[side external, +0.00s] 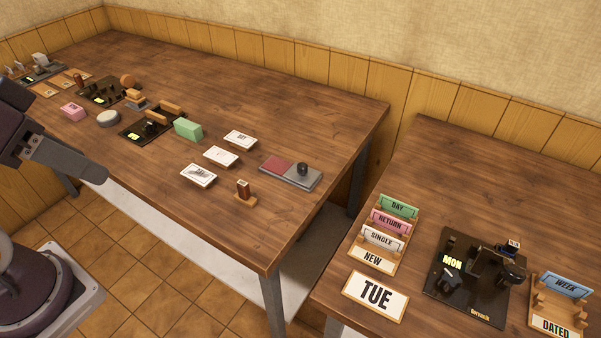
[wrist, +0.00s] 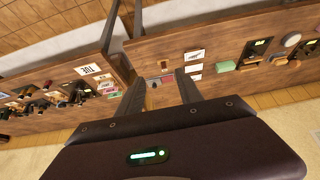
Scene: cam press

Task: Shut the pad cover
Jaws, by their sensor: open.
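The ink pad (side external: 277,165) lies near the right end of the long table. Its red face shows at the left, and a grey cover (side external: 302,178) with a black round knob (side external: 302,168) lies at the right, so the red face is uncovered. In the wrist view the red pad (wrist: 167,78) is small and far off, seen between the fingers. My gripper (wrist: 160,82) is open and empty, its two fingers spread. In the side view it shows at the left edge, in front of the long table and well away from the pad.
A green block (side external: 188,129) is farther left. A second table (side external: 440,190) holds card racks and a black MON device (side external: 470,275). A gap separates the tables.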

